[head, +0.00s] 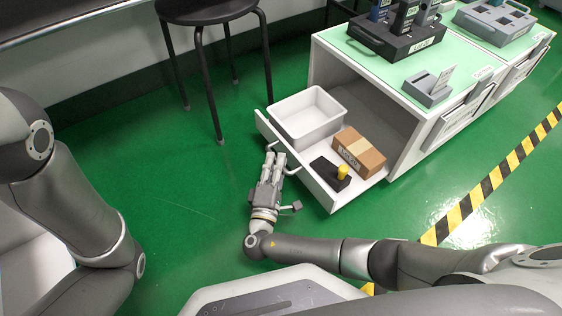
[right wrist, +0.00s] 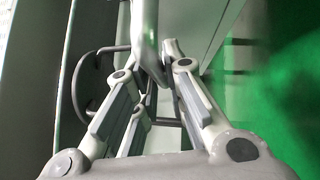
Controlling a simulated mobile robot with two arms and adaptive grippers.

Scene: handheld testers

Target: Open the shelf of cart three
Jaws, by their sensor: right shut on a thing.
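The white cart (head: 378,86) stands at the upper right with its low shelf (head: 312,182) pulled out towards me like a drawer. A metal bar handle (head: 292,168) is on the shelf's front panel. My right gripper (head: 273,163) is at this handle, shut on it. In the right wrist view the handle (right wrist: 148,36) runs down between the fingers of the right gripper (right wrist: 155,88). On the shelf are a white bin (head: 308,116), a cardboard box (head: 358,152) and a black device with a yellow knob (head: 330,174). My left gripper is out of the frame.
A black stool (head: 206,14) stands behind and left of the shelf. Testers (head: 398,36) and a small grey holder (head: 429,88) rest on the cart's green top. Another cart (head: 495,22) adjoins behind.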

